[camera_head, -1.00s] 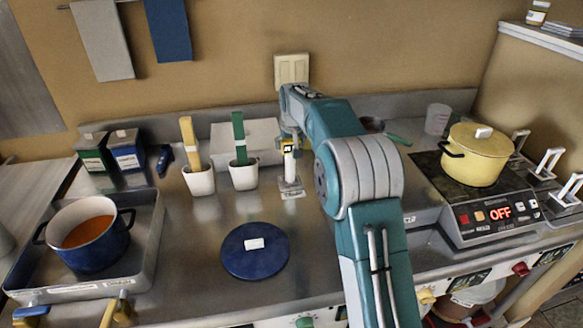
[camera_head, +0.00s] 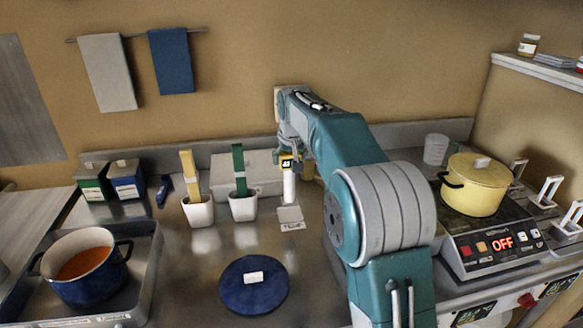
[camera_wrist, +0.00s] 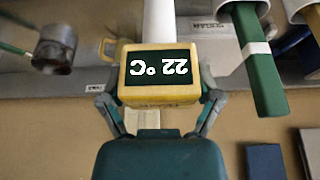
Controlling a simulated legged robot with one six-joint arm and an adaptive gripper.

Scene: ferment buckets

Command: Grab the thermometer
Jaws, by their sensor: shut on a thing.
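The thermometer (camera_wrist: 158,72) has a yellow head with a dark display reading 22 °C, upside down in the wrist view, and a white shaft. In the head view its yellow and black head (camera_head: 287,161) is at the end of my arm, with the white shaft hanging upright below. My gripper (camera_wrist: 160,100) is shut on the head, one finger at each side. A small pale plate (camera_head: 290,214) lies on the counter just below the shaft. I cannot tell exactly how large the gap is between them.
White cups hold a yellow-handled tool (camera_head: 189,170) and a green-handled tool (camera_head: 239,166) to the left. A blue lid (camera_head: 253,285) lies in front. A blue pot (camera_head: 88,280) is at left, a yellow pot (camera_head: 476,187) on the right hob. A grey box (camera_head: 262,168) stands behind.

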